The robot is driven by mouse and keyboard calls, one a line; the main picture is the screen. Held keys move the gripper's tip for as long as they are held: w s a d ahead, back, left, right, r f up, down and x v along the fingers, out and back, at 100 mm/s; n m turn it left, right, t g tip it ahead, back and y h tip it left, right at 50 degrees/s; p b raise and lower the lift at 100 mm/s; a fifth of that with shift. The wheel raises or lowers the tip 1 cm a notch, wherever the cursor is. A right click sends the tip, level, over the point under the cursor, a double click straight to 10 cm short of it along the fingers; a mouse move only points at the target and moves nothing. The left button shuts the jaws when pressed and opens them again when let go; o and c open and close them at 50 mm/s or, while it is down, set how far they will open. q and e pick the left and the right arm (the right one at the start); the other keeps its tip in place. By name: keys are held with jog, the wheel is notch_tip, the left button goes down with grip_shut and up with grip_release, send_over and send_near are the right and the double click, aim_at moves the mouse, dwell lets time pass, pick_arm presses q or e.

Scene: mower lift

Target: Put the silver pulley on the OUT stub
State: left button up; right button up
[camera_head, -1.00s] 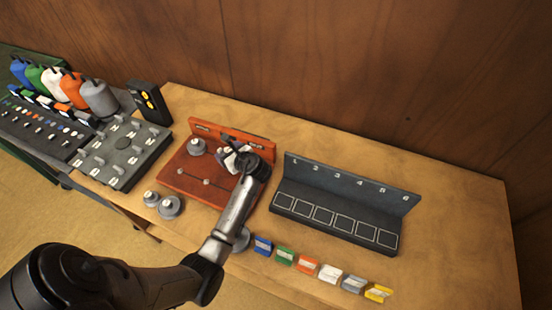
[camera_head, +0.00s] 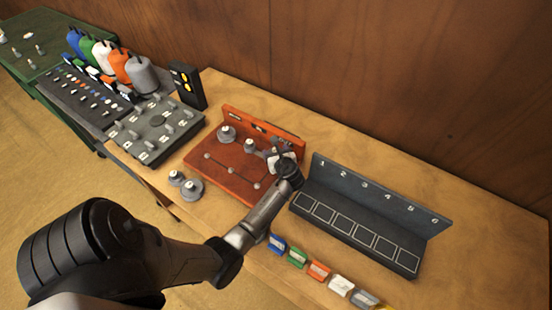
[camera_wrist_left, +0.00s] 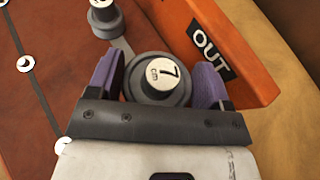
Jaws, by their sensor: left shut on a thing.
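The silver-grey pulley marked "7 cm" (camera_wrist_left: 158,80) sits between the purple pads of my left gripper (camera_wrist_left: 157,88), which is shut on it. The OUT label (camera_wrist_left: 211,53) is on the orange-red back wall, close beside the pulley. In the head view my left gripper (camera_head: 277,157) is over the right end of the red board (camera_head: 225,182). The OUT stub is hidden, so I cannot tell whether the pulley is on it. A smaller grey pulley (camera_head: 250,146) stands on the board just left of the gripper. My right gripper is out of view.
Another grey pulley (camera_head: 227,134) stands at the board's left. Two pulleys (camera_head: 191,188) lie on the table in front. A dark numbered rack (camera_head: 365,225) stands right, with coloured blocks (camera_head: 319,270) before it. A grey pegged plate (camera_head: 155,128) is left.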

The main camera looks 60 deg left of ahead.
pick_arm(q)
jog(key=shift+f+b, duration=0.3)
jog(key=shift+f, duration=1.3)
jog(key=o, duration=1.1)
jog(key=shift+f, duration=0.1)
jog(key=shift+c, duration=0.2)
jog(key=shift+d+r, duration=0.1)
jog(key=shift+r, duration=0.1)
jog(key=p+v, duration=0.1)
jog(key=v, duration=1)
jog(key=shift+d, duration=0.35)
jog(key=shift+s+r, duration=0.1)
